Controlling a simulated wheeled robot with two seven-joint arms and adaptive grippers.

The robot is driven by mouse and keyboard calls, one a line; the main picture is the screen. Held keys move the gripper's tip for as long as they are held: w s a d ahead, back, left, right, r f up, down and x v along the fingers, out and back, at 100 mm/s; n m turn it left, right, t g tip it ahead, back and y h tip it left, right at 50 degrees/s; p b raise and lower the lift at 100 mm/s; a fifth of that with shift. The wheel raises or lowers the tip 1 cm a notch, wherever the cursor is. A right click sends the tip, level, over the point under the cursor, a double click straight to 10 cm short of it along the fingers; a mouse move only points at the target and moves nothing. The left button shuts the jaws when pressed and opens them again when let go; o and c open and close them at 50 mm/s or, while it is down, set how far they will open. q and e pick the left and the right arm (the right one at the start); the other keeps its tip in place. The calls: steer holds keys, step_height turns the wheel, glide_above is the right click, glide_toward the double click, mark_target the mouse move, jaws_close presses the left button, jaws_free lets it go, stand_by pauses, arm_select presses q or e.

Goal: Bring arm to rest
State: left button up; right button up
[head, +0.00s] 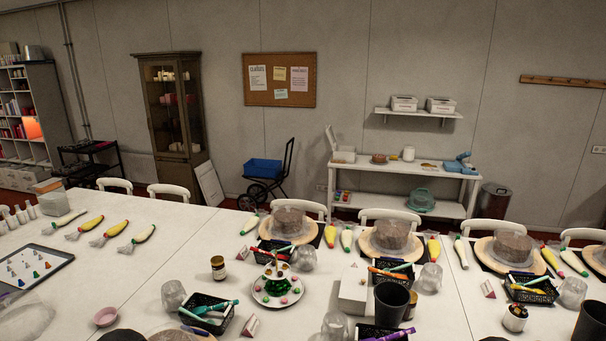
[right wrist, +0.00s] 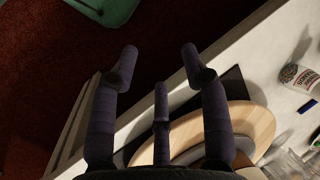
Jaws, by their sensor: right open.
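My right gripper (right wrist: 158,65) shows in the right wrist view with its dark fingers spread apart and nothing between them. It hangs over the edge of the white table, with a round wooden turntable (right wrist: 250,125) below and behind the fingers. No gripper or arm shows in the head view, so my left gripper is not in view. In the head view, turntables with brown cakes (head: 290,222) stand in a row along the far side of the table.
The long white table (head: 150,275) holds piping bags, black baskets (head: 207,312), a tiered stand (head: 275,287) and a dark cup (head: 391,303). White chairs (head: 168,191) line its far side. In the right wrist view, a labelled bottle (right wrist: 300,79) lies right of the fingers, and dark red floor (right wrist: 60,50) shows at left.

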steer(key=w+d+b+x, duration=0.1)
steer(key=d+b+x, duration=0.1)
steer(key=b+x, duration=0.8)
steer(key=shift+w+f+n+b, duration=0.2)
steer(key=shift+f+n+b, duration=0.2)
steer(key=shift+f+b, duration=0.45)
steer(key=shift+a+r, duration=0.15)
steer(key=shift+r, duration=0.05)
